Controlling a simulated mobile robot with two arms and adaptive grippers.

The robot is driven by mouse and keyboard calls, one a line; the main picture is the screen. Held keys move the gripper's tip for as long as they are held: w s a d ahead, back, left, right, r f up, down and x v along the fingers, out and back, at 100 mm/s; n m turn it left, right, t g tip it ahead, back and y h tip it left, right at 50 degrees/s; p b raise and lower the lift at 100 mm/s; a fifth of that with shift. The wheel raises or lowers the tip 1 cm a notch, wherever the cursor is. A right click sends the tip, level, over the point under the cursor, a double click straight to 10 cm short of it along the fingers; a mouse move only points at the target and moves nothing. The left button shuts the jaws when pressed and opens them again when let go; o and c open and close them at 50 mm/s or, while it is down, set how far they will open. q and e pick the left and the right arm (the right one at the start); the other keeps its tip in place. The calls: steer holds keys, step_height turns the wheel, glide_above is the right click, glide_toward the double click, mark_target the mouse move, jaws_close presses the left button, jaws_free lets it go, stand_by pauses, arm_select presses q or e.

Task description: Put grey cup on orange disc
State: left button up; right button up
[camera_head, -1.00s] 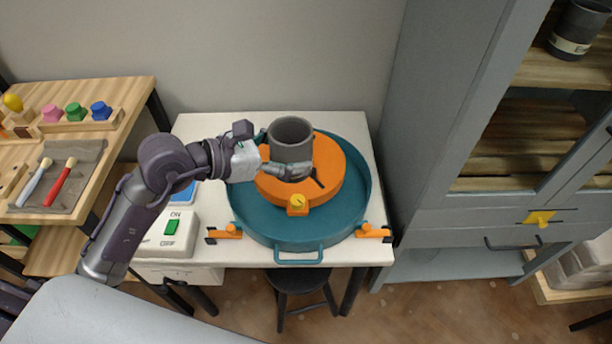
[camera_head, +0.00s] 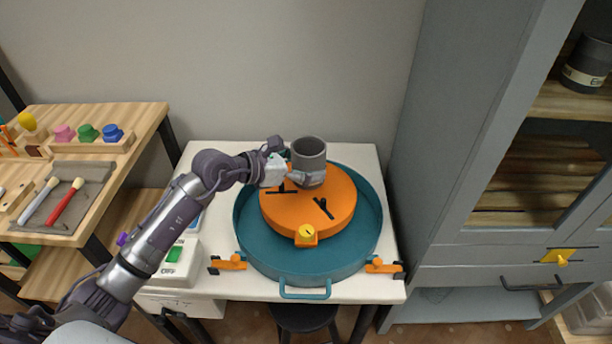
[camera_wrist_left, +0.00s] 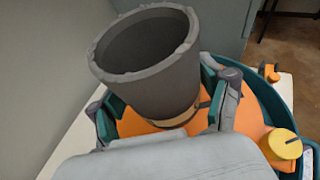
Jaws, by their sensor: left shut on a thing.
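The grey cup (camera_head: 309,155) is upright over the back part of the orange disc (camera_head: 283,216). In the left wrist view the cup (camera_wrist_left: 150,70) stands between the two fingers of my left gripper (camera_wrist_left: 172,118), which is shut on it. My left gripper (camera_head: 296,176) reaches the cup from the left in the head view. I cannot tell whether the cup's base touches the disc. The orange disc also shows in the left wrist view (camera_wrist_left: 250,117), behind and beside the cup. My right gripper is not in view.
The disc sits in a round teal basin (camera_head: 295,271) on a white table (camera_head: 215,155). A wooden bench (camera_head: 150,122) with tools stands left; a grey cabinet (camera_head: 440,150) stands right.

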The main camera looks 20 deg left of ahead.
arm_select(q)
step_height(320, 180, down, 3)
steer(key=shift+s+f, duration=0.1)
steer(key=shift+f, duration=0.05)
steer(key=shift+f, duration=0.15)
steer(key=o, duration=1.3)
steer(key=shift+r, duration=0.2)
steer(key=b+v, duration=0.1)
steer(key=v, duration=0.9)
steer(key=shift+s+a, duration=0.2)
steer(key=shift+s, duration=0.05)
steer(key=shift+s+a+r, duration=0.35)
steer(key=shift+s, duration=0.15)
